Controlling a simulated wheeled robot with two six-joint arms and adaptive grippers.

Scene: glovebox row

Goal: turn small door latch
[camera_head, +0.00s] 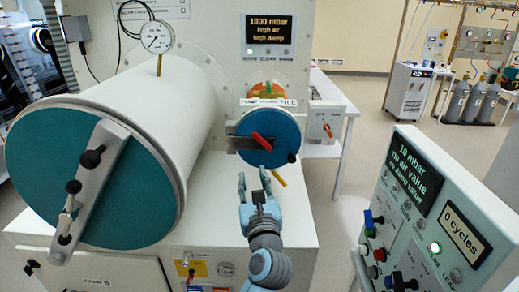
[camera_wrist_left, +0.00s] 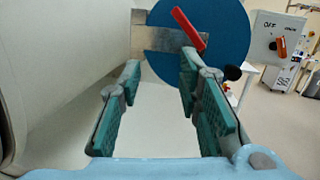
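The small door is a blue round disc (camera_head: 283,130) on the front of the small port. Its red latch handle (camera_head: 262,141) lies tilted across the disc's face, in front of a grey metal bar. In the left wrist view the blue disc (camera_wrist_left: 222,40) and red latch (camera_wrist_left: 188,29) are ahead, near the top. My left gripper (camera_head: 253,182) is below the small door, fingers pointing up at it. The gripper is open and empty; its teal-padded fingers (camera_wrist_left: 158,95) are apart and not touching the latch. My right gripper does not show clearly enough to identify.
A large teal round door (camera_head: 55,150) with a grey bar and black knobs is at the left. A black knob (camera_head: 291,157) sits at the small door's lower right. A control panel (camera_head: 440,215) stands at the right. Open floor lies between.

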